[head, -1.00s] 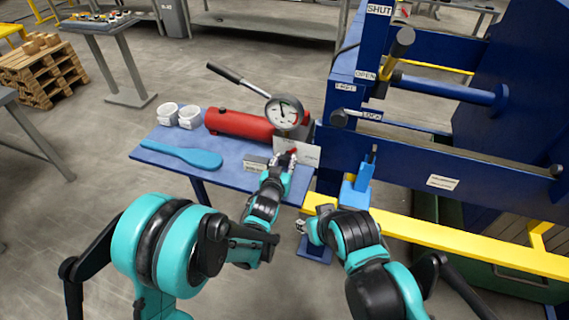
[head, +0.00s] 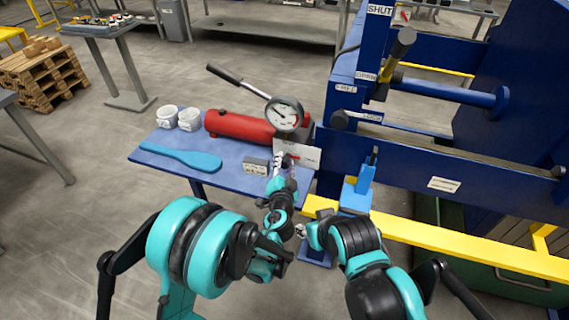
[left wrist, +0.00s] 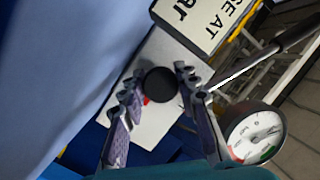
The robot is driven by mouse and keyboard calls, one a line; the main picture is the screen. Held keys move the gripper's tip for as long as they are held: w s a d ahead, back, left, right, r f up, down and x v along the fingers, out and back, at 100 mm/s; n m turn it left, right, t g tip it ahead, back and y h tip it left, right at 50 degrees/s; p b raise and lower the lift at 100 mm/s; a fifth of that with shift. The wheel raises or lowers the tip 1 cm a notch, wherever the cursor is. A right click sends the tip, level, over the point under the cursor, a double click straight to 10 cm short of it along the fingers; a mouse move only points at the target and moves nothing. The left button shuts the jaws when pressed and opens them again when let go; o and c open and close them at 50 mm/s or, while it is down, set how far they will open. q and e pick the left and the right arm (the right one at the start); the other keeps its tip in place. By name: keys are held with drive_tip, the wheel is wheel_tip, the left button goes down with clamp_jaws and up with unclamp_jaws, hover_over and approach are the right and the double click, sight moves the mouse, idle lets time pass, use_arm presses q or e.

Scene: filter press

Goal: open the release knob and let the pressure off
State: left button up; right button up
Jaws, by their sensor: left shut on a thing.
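The red pump (head: 240,126) lies on the blue side table, with a round dial gauge (head: 287,115) and a long black-handled lever above it. My left gripper (head: 283,160) is at the pump's right end, in front of a white plate. In the left wrist view, my left gripper (left wrist: 153,88) is shut on the round black release knob (left wrist: 161,84), one finger on each side. A small red part shows behind the knob. The gauge (left wrist: 255,134) shows its white face at lower right. My right gripper (head: 301,230) is below the table edge, small and partly hidden by its arm.
The table (head: 225,180) also holds two white cups (head: 188,118), a blue flat paddle (head: 180,155) and a small grey labelled block (head: 256,166). The blue press frame (head: 345,120) and a yellow rail (head: 450,248) stand to the right.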

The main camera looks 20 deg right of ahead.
use_arm(q)
drive_tip(key=shift+m, duration=0.3)
idle(0.4)
drive_tip(key=o, duration=0.9)
drive_tip(key=v, duration=0.7)
drive_tip(key=shift+s, duration=0.25)
